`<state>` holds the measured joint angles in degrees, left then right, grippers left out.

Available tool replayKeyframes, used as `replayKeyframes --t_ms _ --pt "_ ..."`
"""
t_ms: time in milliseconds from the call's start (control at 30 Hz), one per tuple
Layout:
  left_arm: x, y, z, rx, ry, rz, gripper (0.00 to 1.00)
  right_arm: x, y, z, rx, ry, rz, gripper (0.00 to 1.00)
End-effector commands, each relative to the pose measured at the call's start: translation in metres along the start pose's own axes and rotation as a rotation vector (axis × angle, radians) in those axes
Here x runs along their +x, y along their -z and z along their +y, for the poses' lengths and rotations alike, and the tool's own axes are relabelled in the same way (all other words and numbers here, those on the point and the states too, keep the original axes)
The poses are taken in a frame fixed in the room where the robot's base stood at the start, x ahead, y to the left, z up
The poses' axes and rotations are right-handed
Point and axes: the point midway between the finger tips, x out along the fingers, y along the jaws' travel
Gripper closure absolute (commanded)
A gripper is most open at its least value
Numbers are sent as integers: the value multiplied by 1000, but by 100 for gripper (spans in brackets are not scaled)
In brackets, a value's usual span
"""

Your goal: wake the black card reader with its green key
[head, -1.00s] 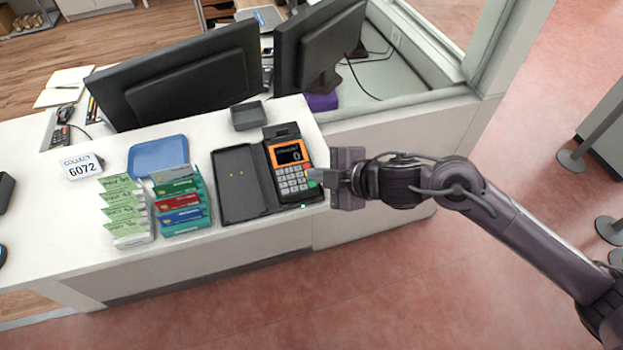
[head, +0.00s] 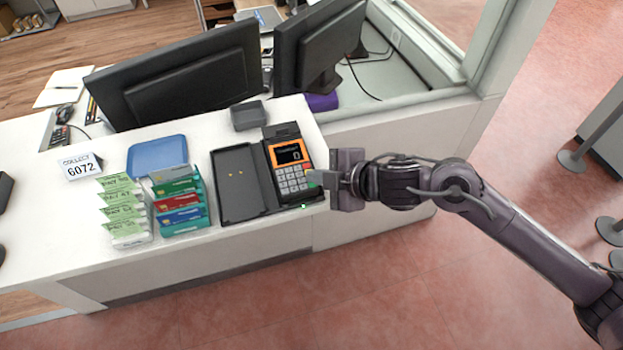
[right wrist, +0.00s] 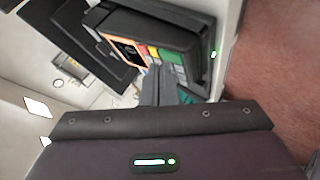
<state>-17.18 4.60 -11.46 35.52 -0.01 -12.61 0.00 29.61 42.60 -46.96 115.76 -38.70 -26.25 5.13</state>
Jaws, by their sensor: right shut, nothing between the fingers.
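The black card reader (head: 285,150) lies near the right end of the white counter, with an orange-framed lit screen (head: 289,153) showing a 0 and a pale keypad. Its green key is at the lower right of the keypad, mostly behind my fingers in the head view. My right gripper (head: 314,178) is shut and empty, its fingertips at the keypad's right side. In the right wrist view the reader (right wrist: 185,32) shows red, yellow and green keys (right wrist: 172,55), with the fingertips (right wrist: 160,85) close to the green. I cannot tell whether they touch. My left gripper is not in view.
An open black case (head: 238,190) lies left of the reader. Two monitors (head: 185,80) stand at the back.

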Motion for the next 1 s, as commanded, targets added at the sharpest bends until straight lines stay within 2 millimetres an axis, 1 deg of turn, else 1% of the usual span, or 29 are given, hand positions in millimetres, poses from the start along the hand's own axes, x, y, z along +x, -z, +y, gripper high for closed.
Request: replayKeyframes --t_ms 633,1000 --pt "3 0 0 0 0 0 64 4 -3 -3 0 0 0 100" --pt "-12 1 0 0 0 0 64 -7 5 5 0 1 0 100"
